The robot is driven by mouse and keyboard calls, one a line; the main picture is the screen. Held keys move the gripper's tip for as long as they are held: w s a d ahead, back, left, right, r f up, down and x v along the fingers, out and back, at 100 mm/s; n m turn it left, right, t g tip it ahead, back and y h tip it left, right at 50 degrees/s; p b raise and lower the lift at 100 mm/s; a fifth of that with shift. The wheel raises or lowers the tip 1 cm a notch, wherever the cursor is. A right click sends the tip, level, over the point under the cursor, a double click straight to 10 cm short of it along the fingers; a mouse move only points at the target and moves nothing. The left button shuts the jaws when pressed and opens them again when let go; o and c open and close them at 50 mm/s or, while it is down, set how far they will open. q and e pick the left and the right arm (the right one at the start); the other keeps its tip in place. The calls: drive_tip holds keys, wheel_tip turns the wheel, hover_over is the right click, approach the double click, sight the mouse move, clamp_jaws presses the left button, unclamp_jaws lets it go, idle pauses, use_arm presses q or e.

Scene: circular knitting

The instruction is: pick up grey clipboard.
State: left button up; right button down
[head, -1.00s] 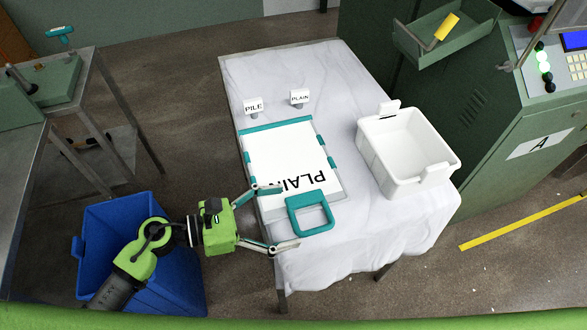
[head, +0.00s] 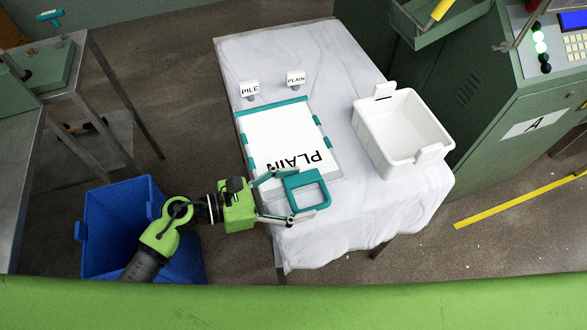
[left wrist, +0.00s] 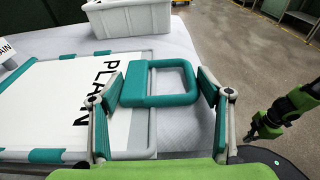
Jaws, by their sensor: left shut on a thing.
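The grey clipboard (head: 245,152) lies flat on the cloth-covered table, with teal clips along its edges and a white sheet reading PLAIN on it. In the left wrist view the handle (left wrist: 160,99) lies between the two fingers. The board still appears to rest on the table.
A white bin (head: 440,152) stands on the table to the right. Small PILE (head: 250,88) and PLAIN (head: 296,78) signs stand behind the clipboard. A blue bin (head: 115,215) is on the floor at left. A green machine (head: 450,120) stands at right.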

use_arm(q)
drive_tip(key=shift+r, duration=0.45)
wheel_tip(320, 180, up, 3)
drive_tip(key=shift+f, duration=0.2)
drive_tip(key=s+d+r+p, duration=0.2)
drive_tip(key=s+d+r, duration=0.4)
drive_tip(key=d+r, duration=0.3)
drive_tip(key=d, duration=0.3)
drive_tip(key=shift+s+d+r, duration=0.15)
drive_tip(key=shift+d+r, duration=0.15)
